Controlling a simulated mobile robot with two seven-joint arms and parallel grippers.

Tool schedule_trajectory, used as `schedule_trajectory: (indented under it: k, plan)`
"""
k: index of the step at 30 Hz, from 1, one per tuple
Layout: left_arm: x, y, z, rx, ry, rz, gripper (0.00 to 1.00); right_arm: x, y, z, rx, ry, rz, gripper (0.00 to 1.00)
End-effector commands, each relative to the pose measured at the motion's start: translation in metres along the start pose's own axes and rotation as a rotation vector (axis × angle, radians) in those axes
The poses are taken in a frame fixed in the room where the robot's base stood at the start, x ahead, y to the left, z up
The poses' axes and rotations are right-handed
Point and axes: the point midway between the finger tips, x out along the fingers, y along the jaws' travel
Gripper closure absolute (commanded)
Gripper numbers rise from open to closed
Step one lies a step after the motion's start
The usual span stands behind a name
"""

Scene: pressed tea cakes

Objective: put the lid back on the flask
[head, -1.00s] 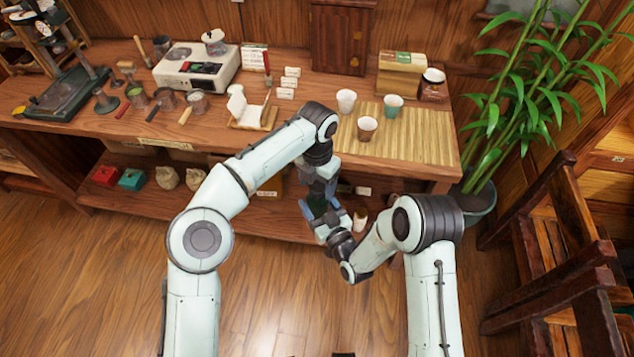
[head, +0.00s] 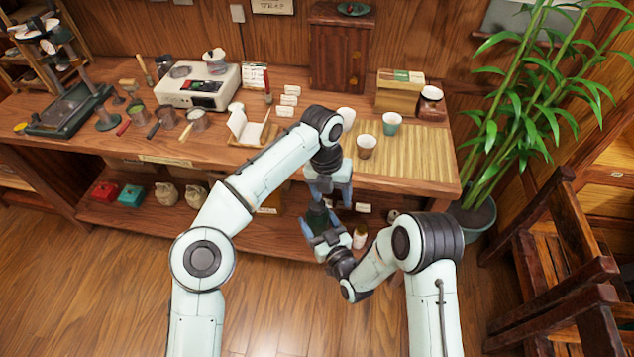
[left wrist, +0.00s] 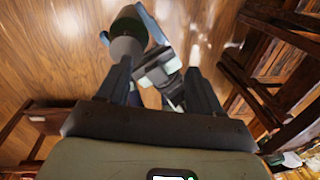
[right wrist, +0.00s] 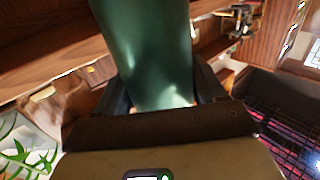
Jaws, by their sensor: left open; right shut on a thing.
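The dark green flask (head: 318,217) is held in my right gripper (head: 324,236), in front of the table's edge. In the right wrist view the shiny green flask body (right wrist: 145,50) fills the space between the jaws. My left gripper (head: 329,192) is open just above the flask. In the left wrist view the flask (left wrist: 130,20) lies beyond the left finger, with a paler grey-green end (left wrist: 124,47) towards me. I cannot tell whether this end is the lid. No separate lid can be made out. The left jaws (left wrist: 162,85) look empty, with my right gripper behind them.
The wooden table (head: 225,150) holds a bamboo mat (head: 425,165) with cups, a white scale (head: 198,88) and several tools. A small white bottle (head: 360,237) stands behind my right gripper. A plant (head: 510,110) and wooden chair (head: 560,260) are at right.

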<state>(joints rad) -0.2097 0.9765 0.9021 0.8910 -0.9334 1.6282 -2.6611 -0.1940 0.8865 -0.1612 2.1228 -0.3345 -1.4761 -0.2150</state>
Motion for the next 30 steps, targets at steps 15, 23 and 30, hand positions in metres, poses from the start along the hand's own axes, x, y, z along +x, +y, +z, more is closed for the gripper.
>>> schedule_trajectory:
  k: [15,23,30]
  plan:
    - [-0.01,-0.115,-0.011,-1.043,0.268,-0.355,0.34,0.001,0.0,-0.001,0.0,0.004,0.0,1.0]
    - [-0.011,-0.15,-0.017,-1.602,0.503,-0.327,0.34,0.001,0.0,-0.001,0.0,0.004,0.0,1.0]
    - [0.018,-0.127,-0.013,-2.196,0.477,-0.088,0.34,0.001,0.0,-0.001,0.0,0.004,0.0,1.0]
